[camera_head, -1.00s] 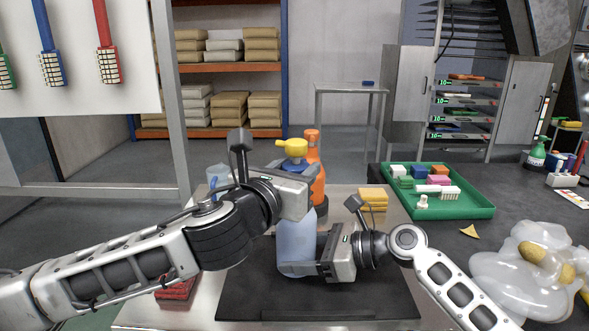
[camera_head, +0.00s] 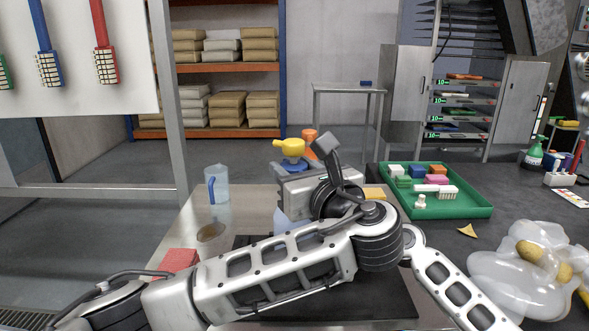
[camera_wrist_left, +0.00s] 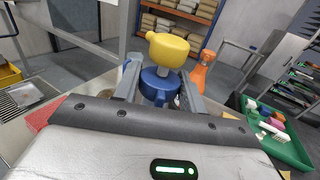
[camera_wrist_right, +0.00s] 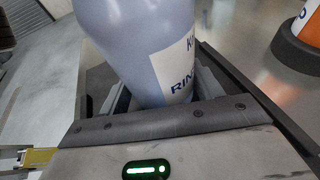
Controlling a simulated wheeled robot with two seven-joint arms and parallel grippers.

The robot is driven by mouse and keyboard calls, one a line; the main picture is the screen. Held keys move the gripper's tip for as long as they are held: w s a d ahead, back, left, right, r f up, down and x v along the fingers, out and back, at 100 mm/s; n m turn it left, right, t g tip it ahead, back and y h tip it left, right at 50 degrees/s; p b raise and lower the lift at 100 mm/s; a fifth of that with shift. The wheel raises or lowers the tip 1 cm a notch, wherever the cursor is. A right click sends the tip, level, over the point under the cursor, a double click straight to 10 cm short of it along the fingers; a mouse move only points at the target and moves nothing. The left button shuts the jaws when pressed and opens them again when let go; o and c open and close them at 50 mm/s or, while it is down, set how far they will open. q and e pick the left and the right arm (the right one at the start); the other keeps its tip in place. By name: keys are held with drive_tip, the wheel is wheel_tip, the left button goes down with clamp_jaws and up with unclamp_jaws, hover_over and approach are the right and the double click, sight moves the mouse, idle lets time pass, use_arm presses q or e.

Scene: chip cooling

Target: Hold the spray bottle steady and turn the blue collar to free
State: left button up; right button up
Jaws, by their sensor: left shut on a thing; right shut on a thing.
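The spray bottle stands upright; its yellow trigger head (camera_head: 290,147) points left in the head view. The blue collar (camera_head: 289,166) sits just under the head. My left gripper (camera_wrist_left: 158,95) is shut around the blue collar, with one finger on each side in the left wrist view. The pale blue bottle body (camera_wrist_right: 140,45) with its white label shows in the right wrist view. My right gripper (camera_wrist_right: 160,88) is shut on the lower body. In the head view my left arm hides most of the bottle body and my right gripper.
An orange spray bottle (camera_wrist_left: 199,75) stands close behind. A green tray (camera_head: 465,208) of small parts and a plastic bag (camera_head: 525,275) lie to the right.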

use_arm(q)
drive_tip(key=n+g+y, duration=0.4)
drive_tip(key=n+y, duration=0.1)
drive_tip(key=y, duration=0.1)
drive_tip(key=shift+g, duration=0.4)
drive_tip(key=shift+g+y, duration=0.3)
drive_tip(key=o, duration=1)
